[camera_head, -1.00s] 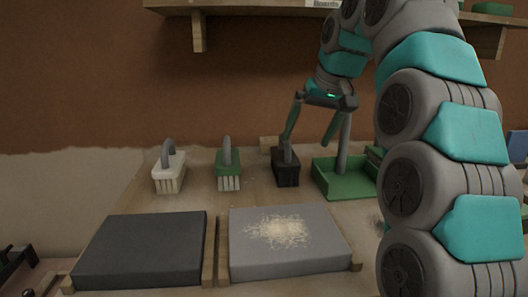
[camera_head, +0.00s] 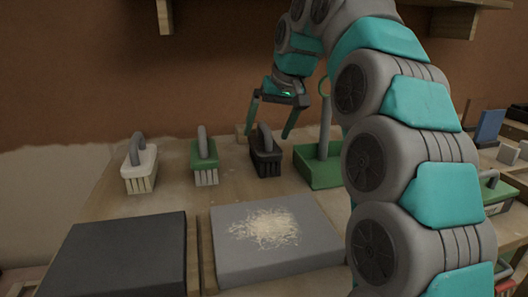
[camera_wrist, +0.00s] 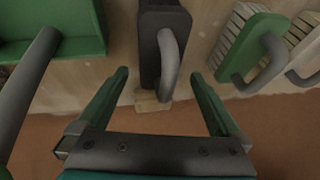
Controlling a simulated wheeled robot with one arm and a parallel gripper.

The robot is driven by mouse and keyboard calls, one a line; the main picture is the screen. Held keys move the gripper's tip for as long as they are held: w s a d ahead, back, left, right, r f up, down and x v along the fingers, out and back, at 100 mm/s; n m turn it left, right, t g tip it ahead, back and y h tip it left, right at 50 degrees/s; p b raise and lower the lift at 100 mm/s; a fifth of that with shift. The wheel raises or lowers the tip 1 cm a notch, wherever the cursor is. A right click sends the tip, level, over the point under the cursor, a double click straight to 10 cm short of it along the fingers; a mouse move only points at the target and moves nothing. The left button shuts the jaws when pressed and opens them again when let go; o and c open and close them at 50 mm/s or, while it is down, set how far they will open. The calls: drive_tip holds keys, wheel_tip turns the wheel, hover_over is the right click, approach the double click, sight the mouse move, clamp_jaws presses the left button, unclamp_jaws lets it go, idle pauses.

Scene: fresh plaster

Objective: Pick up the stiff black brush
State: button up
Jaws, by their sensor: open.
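The stiff black brush (camera_head: 265,161) stands on the bench, bristles down, with a grey arched handle on top. It is the rightmost of three brushes. My gripper (camera_head: 267,136) is open and empty above it, with one green finger on each side of the handle in the head view. In the wrist view the black brush (camera_wrist: 149,50) lies ahead between the open fingers of my gripper (camera_wrist: 160,73), its handle end reaching between the tips. I see no contact between fingers and brush.
A green tray (camera_head: 314,172) with a grey upright handle is close on the right. A small wood block (camera_head: 240,133) lies behind. Two slabs, dark (camera_head: 125,255) and grey (camera_head: 225,255), lie in front.

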sight(263, 141)
drive_tip(key=shift+x, duration=1.8)
drive_tip(key=shift+r, duration=0.1)
drive_tip(key=c, duration=1.4)
drive_tip(key=shift+r, duration=0.1)
